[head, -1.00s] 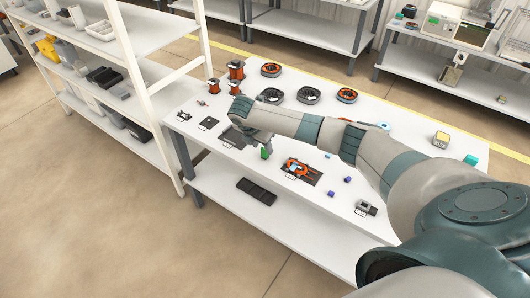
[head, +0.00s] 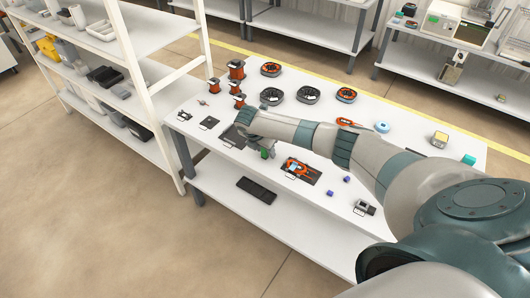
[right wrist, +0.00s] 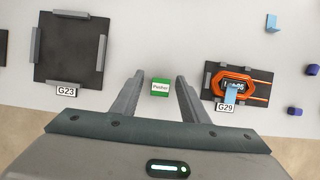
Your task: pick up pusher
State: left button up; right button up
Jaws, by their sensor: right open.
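The pusher is a small green block with a white "Pusher" label (right wrist: 160,88). It sits on the white table near its front edge, and it also shows as a green spot in the head view (head: 264,154). My right gripper (right wrist: 159,80) is open, with one finger on each side of the pusher and gaps on both sides. In the head view my right gripper (head: 261,147) is just above the pusher, partly hidden by the wrist. Whether the fingers are down at its height is hard to tell. My left gripper is not in view.
A dark square tray marked G23 (right wrist: 71,15) lies left of the pusher. A dark plate marked G29 with an orange-framed part (right wrist: 261,76) lies right. Small purple blocks (head: 346,179) are farther right. Spools (head: 236,70) and round reels (head: 308,95) stand behind.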

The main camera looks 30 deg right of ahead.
grip_shut()
jog(key=shift+r, duration=0.1)
jog(key=shift+r+b, duration=0.35)
jog(key=shift+r, duration=0.45)
jog(key=shift+s+d+r+b, duration=0.15)
jog(key=shift+r+b, duration=0.25)
jog(key=shift+r, duration=0.85)
jog(key=s+d+r+b, duration=0.2)
jog(key=s+d+r, duration=0.4)
jog(key=s, duration=0.3)
jog(key=shift+d+r, duration=0.25)
jog(key=shift+r, duration=0.15)
